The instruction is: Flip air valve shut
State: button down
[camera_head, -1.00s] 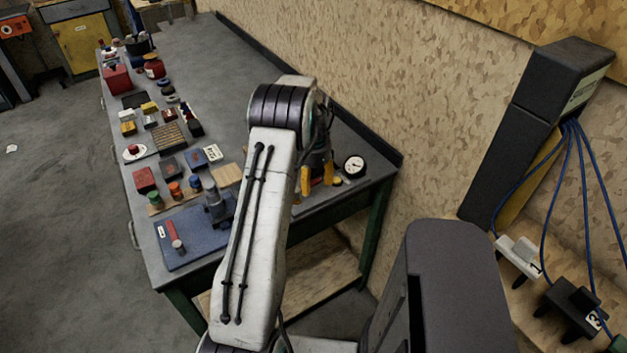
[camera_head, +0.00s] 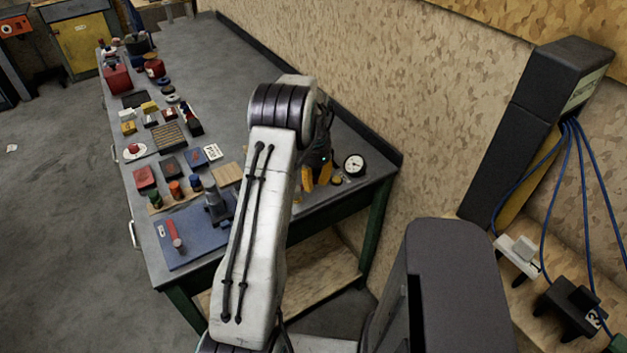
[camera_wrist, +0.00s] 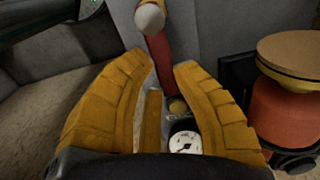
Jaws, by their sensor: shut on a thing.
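My gripper (camera_head: 316,176) is over the near right part of the bench, left of a round white gauge (camera_head: 354,165). In the wrist view, its orange fingers (camera_wrist: 164,62) are on either side of a red lever with a pale rounded tip (camera_wrist: 159,58). They are shut on the red lever, which looks like the air valve's handle. My arm and gripper hide the valve in the head view.
The bench (camera_head: 208,62) holds several small parts. A blue plate (camera_head: 190,248) with a red-handled piece lies left of my arm. A red-orange drum with a tan top (camera_wrist: 288,112) stands close right in the wrist view. A patterned wall (camera_head: 350,85) runs behind the bench.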

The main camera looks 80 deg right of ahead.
jog(key=shift+a+f, duration=0.15)
jog(key=shift+f, duration=0.05)
dwell(0.4)
jog(key=shift+s+a+m+b, duration=0.1)
jog(key=shift+m+b, duration=0.2)
jog(key=m+b, duration=0.1)
jog(key=a+m, duration=0.1)
jog(key=shift+s+a+f+m+b, duration=0.15)
jog(key=shift+s+m+b, duration=0.1)
jog(key=shift+m+b, duration=0.15)
jog(key=m, duration=0.2)
jog(key=a+m+b, duration=0.2)
jog(key=m, duration=0.1)
jog(key=shift+a+m, duration=0.25)
jog(key=shift+m, duration=0.05)
jog(key=shift+w+a+m+b, duration=0.35)
jog(key=shift+a+m+b, duration=0.2)
jog(key=shift+m, duration=0.95)
jog(key=shift+w+a+m+b, duration=0.4)
jog(key=shift+a+m, duration=0.15)
jog(key=shift+m, duration=0.95)
jog(key=shift+w+a+m+b, duration=0.3)
jog(key=shift+a+m+b, duration=0.25)
jog(key=shift+m, duration=0.95)
